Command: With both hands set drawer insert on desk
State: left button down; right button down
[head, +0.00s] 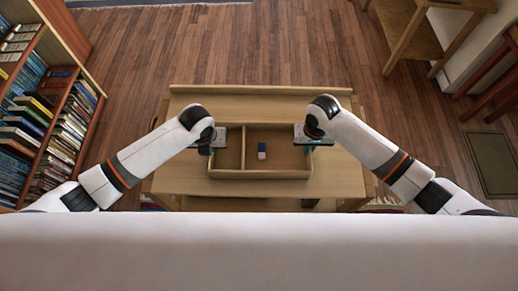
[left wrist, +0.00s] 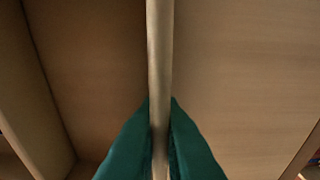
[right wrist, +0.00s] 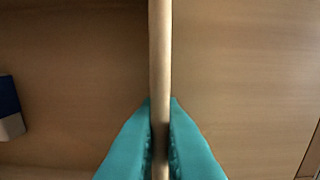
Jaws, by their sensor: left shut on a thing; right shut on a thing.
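The drawer insert (head: 260,174) is a shallow wooden tray with a divider, seen over the middle of the desk (head: 185,178) in the head view. My left gripper (head: 207,146) is shut on its left wall, and the left wrist view shows that wall (left wrist: 160,60) between teal fingers (left wrist: 160,145). My right gripper (head: 308,138) is shut on its right wall, and the right wrist view shows that wall (right wrist: 160,60) between the fingers (right wrist: 160,145). The insert looks level. I cannot tell whether its underside touches the desk.
A small blue and white block (head: 261,151) lies inside the insert's right compartment; it also shows in the right wrist view (right wrist: 9,108). A bookshelf (head: 50,110) stands at the left. A wooden table (head: 410,30) stands at the back right. The desk top around the insert looks clear.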

pick_arm(q)
jog(key=shift+r, duration=0.1)
pick_arm(e)
jog(key=shift+r, duration=0.1)
